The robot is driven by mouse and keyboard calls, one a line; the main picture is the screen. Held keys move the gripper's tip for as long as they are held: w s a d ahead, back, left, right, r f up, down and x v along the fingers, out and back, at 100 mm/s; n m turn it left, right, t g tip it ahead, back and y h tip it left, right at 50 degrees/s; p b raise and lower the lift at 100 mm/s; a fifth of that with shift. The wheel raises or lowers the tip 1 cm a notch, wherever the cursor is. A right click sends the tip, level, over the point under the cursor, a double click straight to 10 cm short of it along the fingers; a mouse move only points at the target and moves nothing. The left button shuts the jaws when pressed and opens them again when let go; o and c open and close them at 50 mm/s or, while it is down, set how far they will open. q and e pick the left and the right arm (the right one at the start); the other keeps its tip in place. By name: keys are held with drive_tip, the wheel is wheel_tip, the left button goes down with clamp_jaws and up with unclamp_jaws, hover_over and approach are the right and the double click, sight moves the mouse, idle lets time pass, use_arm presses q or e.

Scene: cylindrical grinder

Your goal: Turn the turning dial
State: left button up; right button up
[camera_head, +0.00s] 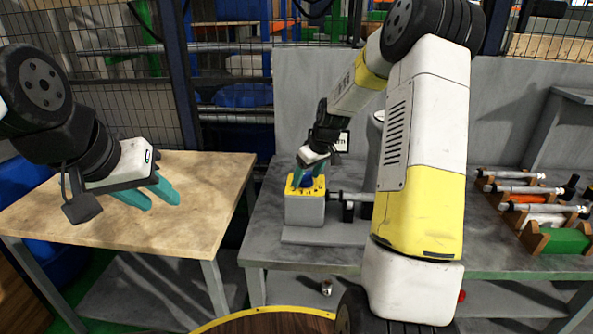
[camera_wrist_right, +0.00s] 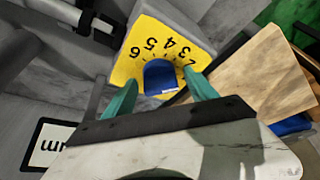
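The turning dial is a blue knob (camera_head: 307,182) on a yellow numbered plate (camera_head: 318,191) on top of a grey box (camera_head: 304,210). In the right wrist view the blue knob (camera_wrist_right: 160,77) sits between the two teal fingers of my right gripper (camera_wrist_right: 161,92), and numbers show on the yellow plate (camera_wrist_right: 126,64) around it. The right gripper (camera_head: 304,174) is lowered onto the dial from above. Whether its fingers touch the knob's sides is unclear. My left gripper (camera_head: 158,194) is empty above the wooden table, its teal fingers apart.
The grey box stands on a grey bench with a grinder shaft (camera_head: 350,197) beside it. Several cylindrical parts rest in coloured holders (camera_head: 560,240) at the right. A wooden table (camera_head: 215,180) is at the left, with a gap between it and the bench.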

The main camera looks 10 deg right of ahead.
drive_tip(key=v, duration=0.8)
drive_tip(key=shift+f, duration=0.1)
drive_tip(key=s+a+r+m+t, duration=0.15)
drive_tip(key=s+a+r, duration=0.25)
drive_tip(key=s+r, duration=0.85)
drive_tip(key=s+a+m, duration=0.2)
drive_tip(key=s+m, duration=0.1)
drive_tip(key=s, duration=1.4)
drive_tip(key=shift+s+m+t, duration=0.3)
drive_tip(key=shift+m+t, duration=0.05)
drive_tip(key=shift+t, duration=0.1)
